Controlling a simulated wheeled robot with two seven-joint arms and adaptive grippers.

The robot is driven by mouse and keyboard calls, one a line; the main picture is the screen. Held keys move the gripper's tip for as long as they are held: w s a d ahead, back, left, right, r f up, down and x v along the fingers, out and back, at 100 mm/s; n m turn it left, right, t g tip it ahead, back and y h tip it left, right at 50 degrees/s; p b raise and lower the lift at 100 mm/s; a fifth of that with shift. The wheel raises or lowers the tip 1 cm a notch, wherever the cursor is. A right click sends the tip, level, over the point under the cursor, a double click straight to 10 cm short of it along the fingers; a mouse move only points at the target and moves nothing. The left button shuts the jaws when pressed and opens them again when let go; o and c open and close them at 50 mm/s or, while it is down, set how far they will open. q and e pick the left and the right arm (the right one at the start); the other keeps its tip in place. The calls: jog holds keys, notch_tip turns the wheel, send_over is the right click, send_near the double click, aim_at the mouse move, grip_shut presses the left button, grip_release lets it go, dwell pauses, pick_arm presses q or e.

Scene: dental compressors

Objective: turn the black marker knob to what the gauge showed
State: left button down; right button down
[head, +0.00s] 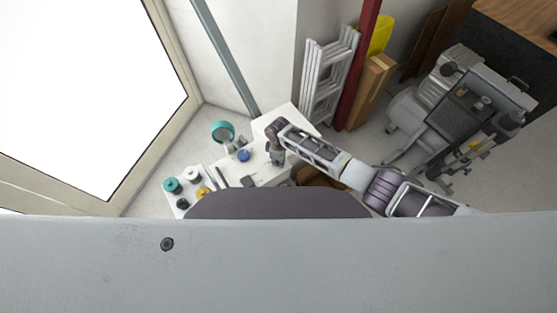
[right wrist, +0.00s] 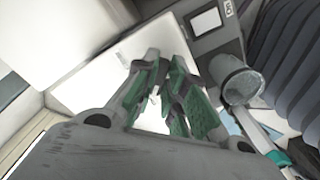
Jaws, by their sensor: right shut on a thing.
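My right gripper (head: 277,158) reaches down over the white table (head: 262,127), its arm coming in from the right. In the right wrist view its green-padded fingers (right wrist: 166,78) are close together over a white surface. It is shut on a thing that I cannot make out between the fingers. I cannot pick out the black marker knob for sure; a small black round part (head: 182,203) stands at the table's near left. A teal-rimmed round gauge (head: 222,131) stands at the table's back left, its reading too small to tell. My left gripper is not in view.
A blue round piece (head: 243,156) lies left of my right gripper. Teal (head: 172,185), white (head: 192,174) and yellow (head: 203,193) parts stand at the left. A ladder (head: 327,77) leans behind; a compressor (head: 465,105) stands at the right. A grey cup-like part (right wrist: 236,80) is beside the fingers.

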jog(key=shift+s, duration=0.1)
dwell(0.4)
jog(key=c, duration=1.5)
grip_release()
jog(key=shift+r, duration=6)
